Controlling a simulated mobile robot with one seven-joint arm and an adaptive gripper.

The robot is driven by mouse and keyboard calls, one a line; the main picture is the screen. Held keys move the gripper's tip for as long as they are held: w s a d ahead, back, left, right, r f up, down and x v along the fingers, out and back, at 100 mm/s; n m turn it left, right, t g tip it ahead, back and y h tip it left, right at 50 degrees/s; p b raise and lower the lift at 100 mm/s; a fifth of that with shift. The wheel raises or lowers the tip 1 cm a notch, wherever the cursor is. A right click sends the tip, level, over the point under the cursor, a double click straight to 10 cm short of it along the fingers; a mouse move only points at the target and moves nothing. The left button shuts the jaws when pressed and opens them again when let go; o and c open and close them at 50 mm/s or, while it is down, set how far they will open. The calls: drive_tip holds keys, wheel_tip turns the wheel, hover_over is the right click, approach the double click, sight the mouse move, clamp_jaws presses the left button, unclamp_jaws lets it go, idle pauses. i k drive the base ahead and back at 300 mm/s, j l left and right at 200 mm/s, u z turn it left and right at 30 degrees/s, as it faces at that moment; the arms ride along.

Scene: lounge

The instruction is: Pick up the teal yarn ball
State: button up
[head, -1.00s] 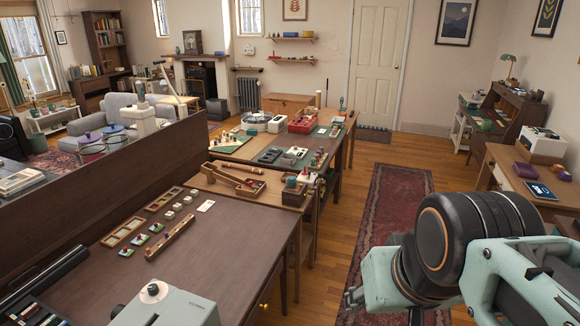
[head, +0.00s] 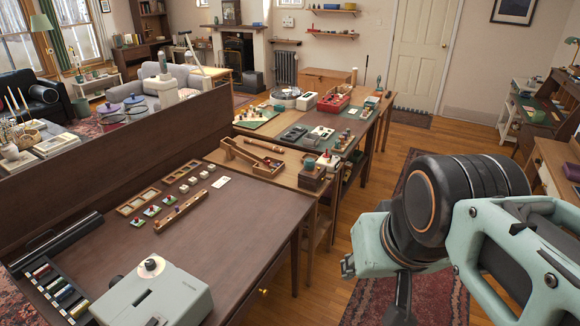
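I cannot make out a teal yarn ball for certain in the head view. A small dark teal thing (head: 309,162) sits by a wooden box at the right end of the middle wooden table, too small to identify. My arm crosses the right side of the picture, and its gripper end is not clearly in view.
A dark wooden table (head: 240,225) in front bears small trays, blocks and a pale green machine (head: 155,295). A brown partition (head: 110,150) runs along its left. More cluttered tables stand behind. Wooden floor (head: 335,225) and a red rug (head: 425,295) lie to the right.

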sight(309, 164)
drive_tip(key=i+l+u, duration=0.15)
drive_tip(key=l, duration=0.2)
drive_tip(key=i+l+u, duration=0.1)
drive_tip(key=l, duration=0.25)
drive_tip(key=i+l+u, duration=0.15)
drive_tip(key=l, duration=0.25)
drive_tip(key=i+l+u, duration=0.1)
drive_tip(key=l, duration=0.3)
drive_tip(key=i+l+u, duration=0.15)
drive_tip(key=l, duration=0.25)
drive_tip(key=i+l+u, duration=0.15)
drive_tip(key=l, duration=0.25)
drive_tip(key=i+l+u, duration=0.15)
drive_tip(key=i+l, duration=0.4)
drive_tip(key=i+j+u, duration=0.1)
drive_tip(key=i+u, duration=0.5)
drive_tip(key=i, duration=0.15)
drive_tip(key=i+z, duration=0.25)
